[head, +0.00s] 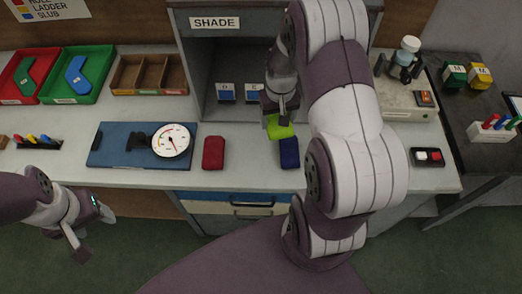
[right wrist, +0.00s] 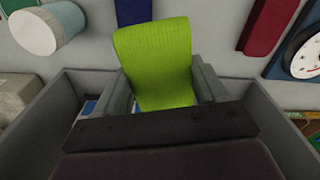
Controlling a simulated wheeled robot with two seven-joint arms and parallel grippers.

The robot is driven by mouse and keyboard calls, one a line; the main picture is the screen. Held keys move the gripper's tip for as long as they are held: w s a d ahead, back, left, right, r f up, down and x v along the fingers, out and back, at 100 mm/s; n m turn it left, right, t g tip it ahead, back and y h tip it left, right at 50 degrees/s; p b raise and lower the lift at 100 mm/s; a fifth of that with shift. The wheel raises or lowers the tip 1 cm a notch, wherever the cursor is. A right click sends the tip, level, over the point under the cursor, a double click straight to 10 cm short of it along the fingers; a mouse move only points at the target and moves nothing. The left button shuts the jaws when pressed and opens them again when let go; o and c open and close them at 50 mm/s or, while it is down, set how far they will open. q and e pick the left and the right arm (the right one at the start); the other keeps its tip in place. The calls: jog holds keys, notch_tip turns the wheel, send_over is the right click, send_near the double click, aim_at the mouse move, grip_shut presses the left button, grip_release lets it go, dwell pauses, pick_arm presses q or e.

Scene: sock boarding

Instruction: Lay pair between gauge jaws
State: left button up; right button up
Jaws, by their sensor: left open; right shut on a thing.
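My right gripper (head: 281,112) is shut on a lime-green sock pair (head: 279,130), held in front of the shade box opening. In the right wrist view the green pair (right wrist: 155,60) stands out between the two fingers (right wrist: 163,92). The gauge is a blue board (head: 113,149) on the bench at left of centre, with a white dial (head: 171,141) and dark jaws (head: 138,142). Nothing visible lies between the jaws. The gauge is well to the left of the green pair. My left gripper (head: 94,236) is open and empty, low at the left, off the bench front.
A red pair (head: 213,153) and a navy pair (head: 289,152) lie on the bench between gauge and right arm. The shade box (head: 190,70) stands behind. Red and green trays (head: 88,91) and a wooden tray (head: 149,75) are back left. A button box (head: 428,157) is at right.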

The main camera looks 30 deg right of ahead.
jog(key=s+d, duration=0.2)
jog(key=s, duration=0.5)
jog(key=n, duration=0.2)
send_over(262, 154)
notch_tip(262, 154, down, 7)
jog(key=shift+s+d+f+p, duration=0.1)
jog(key=shift+p, duration=0.25)
jog(key=shift+f, duration=0.3)
notch_tip(262, 154, down, 3)
jog(key=shift+r, duration=0.15)
jog(key=shift+f, duration=0.45)
jog(key=shift+w, duration=0.2)
